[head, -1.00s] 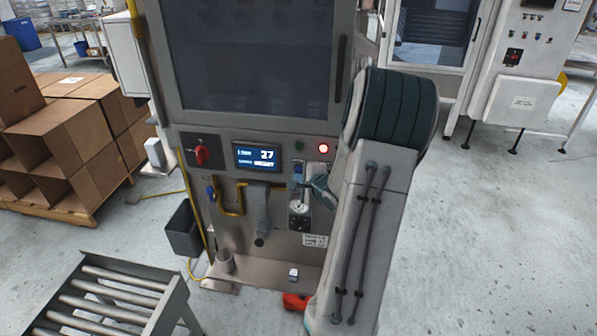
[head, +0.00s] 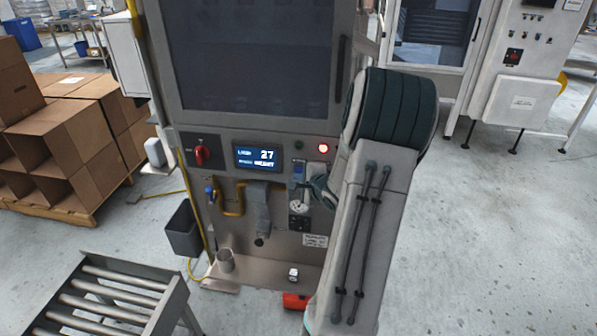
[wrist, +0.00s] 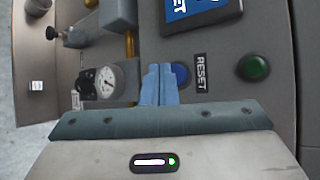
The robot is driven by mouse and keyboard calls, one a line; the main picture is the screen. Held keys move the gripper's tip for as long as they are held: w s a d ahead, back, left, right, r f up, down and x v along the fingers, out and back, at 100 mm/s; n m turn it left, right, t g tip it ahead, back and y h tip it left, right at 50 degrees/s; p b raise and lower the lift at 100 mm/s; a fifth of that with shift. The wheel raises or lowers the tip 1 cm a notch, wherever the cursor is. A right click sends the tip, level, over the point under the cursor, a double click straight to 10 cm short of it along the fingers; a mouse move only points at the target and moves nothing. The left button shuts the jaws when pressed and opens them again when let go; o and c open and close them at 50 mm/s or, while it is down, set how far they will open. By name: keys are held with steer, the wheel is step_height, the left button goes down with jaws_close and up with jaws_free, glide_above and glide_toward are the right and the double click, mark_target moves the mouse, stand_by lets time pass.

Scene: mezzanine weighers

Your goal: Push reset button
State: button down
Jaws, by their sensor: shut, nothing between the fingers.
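The reset button is a round blue button (wrist: 181,75) beside a label reading RESET (wrist: 201,73) in the wrist view. My gripper (wrist: 159,68) is shut and empty, its blue fingers together. In that view the fingertips overlap the panel just left of the blue button and hide part of its edge. I cannot tell whether they touch it. In the head view my gripper (head: 299,178) is at the front panel below the dark green button, and my arm hides part of the panel's right side.
A green button (wrist: 253,67) sits right of the label. A dial gauge (wrist: 103,82) is to the left.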

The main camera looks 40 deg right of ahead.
steer(key=shift+w+d+r+p, duration=0.1)
steer(key=shift+w+d+p, duration=0.05)
steer(key=shift+p, duration=0.25)
steer(key=shift+w+d, duration=0.15)
steer(key=shift+d, duration=0.05)
steer(key=shift+w+d+p, duration=0.3)
steer(key=shift+p, duration=0.3)
stand_by(0.4)
steer(key=shift+s+a, duration=0.55)
steer(key=shift+a, duration=0.1)
steer(key=shift+s+a+p, duration=0.45)
steer(key=shift+s+a, duration=1.2)
steer(key=shift+a, duration=0.25)
